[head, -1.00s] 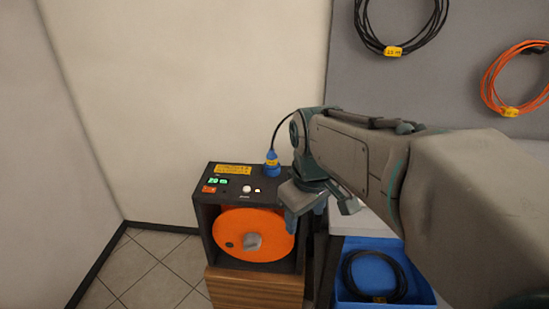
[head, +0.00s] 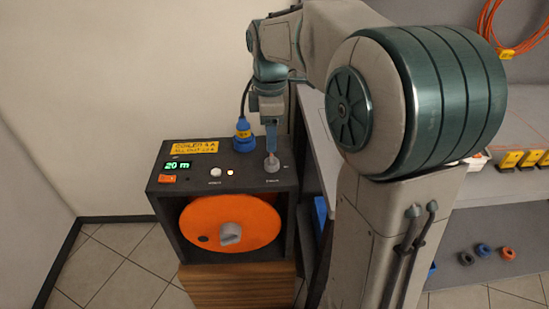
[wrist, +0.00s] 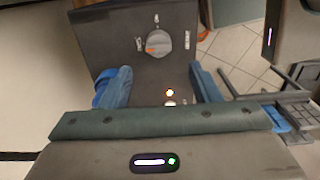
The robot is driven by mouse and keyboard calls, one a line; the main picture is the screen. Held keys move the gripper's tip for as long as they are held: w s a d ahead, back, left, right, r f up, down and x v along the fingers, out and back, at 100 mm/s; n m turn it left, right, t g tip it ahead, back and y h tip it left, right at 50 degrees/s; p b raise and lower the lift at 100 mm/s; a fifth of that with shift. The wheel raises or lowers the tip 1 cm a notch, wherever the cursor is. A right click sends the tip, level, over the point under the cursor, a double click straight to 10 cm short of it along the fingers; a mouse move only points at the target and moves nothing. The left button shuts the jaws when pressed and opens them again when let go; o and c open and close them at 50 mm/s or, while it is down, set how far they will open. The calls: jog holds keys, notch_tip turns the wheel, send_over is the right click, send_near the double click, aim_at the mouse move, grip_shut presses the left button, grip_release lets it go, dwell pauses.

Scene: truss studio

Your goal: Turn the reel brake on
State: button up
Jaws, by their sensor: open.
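The reel brake is a grey knob (head: 271,163) at the right of the dark top panel (head: 240,181) of the reel box. In the wrist view the knob (wrist: 158,44) is a round grey disc with a small orange mark, between two pale labels too small to read. My gripper (head: 270,146) is right above the knob in the head view, pointing down. In the wrist view my gripper (wrist: 162,82) is open, its blue fingers apart with nothing between their tips. The knob appears beyond the fingers, and I cannot tell whether they touch it.
The panel also has a green display (head: 178,165) reading 20 m, an orange switch (head: 167,179), a white button (head: 215,171) and a lit amber lamp (head: 230,171). A blue plug (head: 242,136) with a cable stands close left of my gripper. The orange reel (head: 229,222) sits below. Shelves stand at right.

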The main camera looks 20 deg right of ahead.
aim_at(272, 158)
notch_tip(272, 158, down, 8)
jog(key=shift+d+f+b, duration=0.1)
jog(key=shift+f+b, duration=0.05)
jog(key=shift+b, duration=0.55)
